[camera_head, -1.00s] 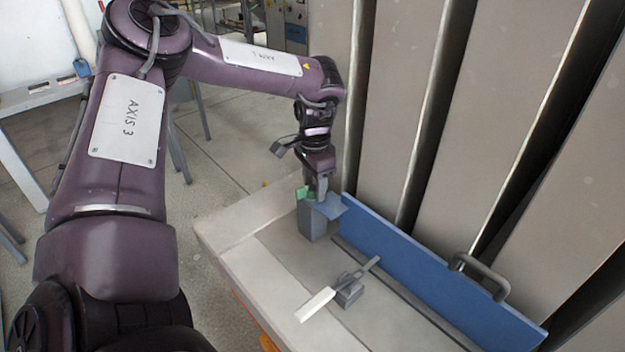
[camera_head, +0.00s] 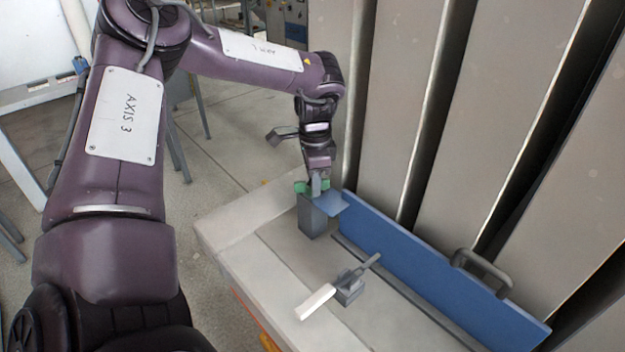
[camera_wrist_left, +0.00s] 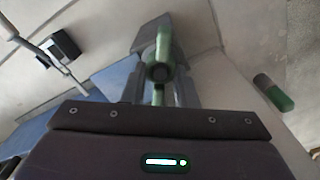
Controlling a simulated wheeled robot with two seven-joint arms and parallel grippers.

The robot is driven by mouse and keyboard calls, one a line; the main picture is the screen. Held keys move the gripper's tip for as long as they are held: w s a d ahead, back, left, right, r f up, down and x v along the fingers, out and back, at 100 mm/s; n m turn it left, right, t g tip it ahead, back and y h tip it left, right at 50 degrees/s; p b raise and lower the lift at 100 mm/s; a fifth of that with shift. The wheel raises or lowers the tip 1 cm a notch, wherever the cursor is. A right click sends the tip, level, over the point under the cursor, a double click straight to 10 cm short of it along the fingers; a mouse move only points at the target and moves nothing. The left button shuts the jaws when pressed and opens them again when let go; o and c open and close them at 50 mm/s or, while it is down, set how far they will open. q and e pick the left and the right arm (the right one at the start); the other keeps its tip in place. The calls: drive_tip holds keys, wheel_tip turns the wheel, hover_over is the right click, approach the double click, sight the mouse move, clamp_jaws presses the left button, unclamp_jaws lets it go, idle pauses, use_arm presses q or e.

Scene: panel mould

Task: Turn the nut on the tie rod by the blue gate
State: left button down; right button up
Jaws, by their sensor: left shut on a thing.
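The blue gate (camera_head: 430,265) stands along the far side of the mould bed, with a grey handle on top. A grey block (camera_head: 312,222) stands at its left end, with a blue plate beside its top. My left gripper (camera_head: 316,187) points down over this block, shut on a green nut (camera_head: 300,187) whose ends show beside the fingers. In the left wrist view the green nut (camera_wrist_left: 163,45) runs between the grey fingers, with a round grey rod end at its middle. The fingers partly hide the nut and rod. My right gripper is out of view.
A toggle clamp with a white lever (camera_head: 316,302) sits on the mould bed before the gate. Tall grey panels (camera_head: 400,110) rise behind the gate. A grey cylinder with a green end (camera_wrist_left: 272,92) shows at right in the wrist view.

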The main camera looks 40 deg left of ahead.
use_arm(q)
drive_tip(key=m, duration=0.3)
drive_tip(key=shift+m+b, duration=0.3)
drive_tip(key=shift+m, duration=0.5)
drive_tip(key=shift+d+m, duration=0.1)
drive_tip(key=shift+m, duration=1)
drive_tip(key=shift+s+m, duration=0.1)
drive_tip(key=shift+m, duration=1.6)
